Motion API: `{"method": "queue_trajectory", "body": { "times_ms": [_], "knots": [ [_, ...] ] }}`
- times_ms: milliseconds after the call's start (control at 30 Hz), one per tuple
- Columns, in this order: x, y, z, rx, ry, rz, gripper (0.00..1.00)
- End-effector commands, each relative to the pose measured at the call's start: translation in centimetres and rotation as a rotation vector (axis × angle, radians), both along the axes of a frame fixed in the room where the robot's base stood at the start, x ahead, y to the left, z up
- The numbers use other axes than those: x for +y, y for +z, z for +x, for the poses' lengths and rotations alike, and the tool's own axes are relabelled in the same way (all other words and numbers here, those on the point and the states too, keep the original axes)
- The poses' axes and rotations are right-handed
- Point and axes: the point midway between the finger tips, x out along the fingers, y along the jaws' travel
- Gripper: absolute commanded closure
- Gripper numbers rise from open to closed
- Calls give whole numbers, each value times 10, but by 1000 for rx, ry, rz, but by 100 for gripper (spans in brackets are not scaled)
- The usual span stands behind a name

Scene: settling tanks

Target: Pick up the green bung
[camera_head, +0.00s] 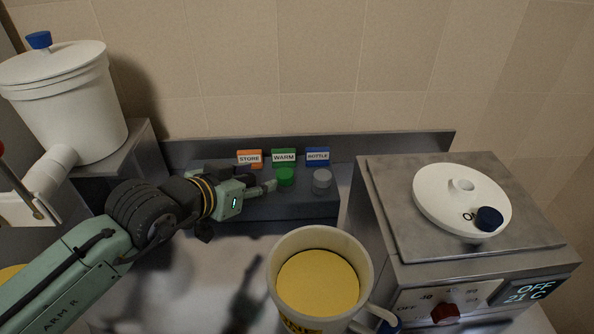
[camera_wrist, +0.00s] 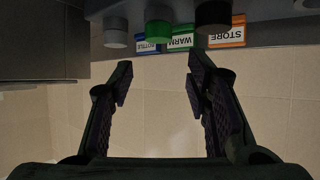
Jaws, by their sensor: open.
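The green bung (camera_head: 285,176) sits on a dark grey rack (camera_head: 305,206) below the green WARM label. It also shows in the wrist view (camera_wrist: 158,31), where the scene appears upside down, near the top middle. My gripper (camera_head: 266,186) is just left of the green bung in the head view, its fingers pointing toward it. In the wrist view my gripper (camera_wrist: 160,74) is open and empty, with the green bung beyond the gap between its fingertips. I cannot tell from the head view whether a finger touches the bung.
A grey bung (camera_head: 322,179) stands right of the green one. A black bung (camera_wrist: 213,14) is on its other side. A cream jug of yellow liquid (camera_head: 318,283) stands in front. A metal heater box (camera_head: 400,222) is at right, a white tank (camera_head: 70,110) at left.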

Motion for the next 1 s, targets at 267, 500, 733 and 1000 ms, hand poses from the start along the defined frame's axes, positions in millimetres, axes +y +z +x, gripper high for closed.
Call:
{"method": "queue_trajectory", "body": {
  "times_ms": [267, 500, 733, 1000],
  "knots": [
    [-22, -20, 30, -1, -6, 2, 56],
    [-31, -29, 43, -2, -7, 1, 56],
    [-47, -46, 65, -3, -7, -1, 56],
    [-50, -52, 72, -4, -3, 1, 56]
  ]
}}
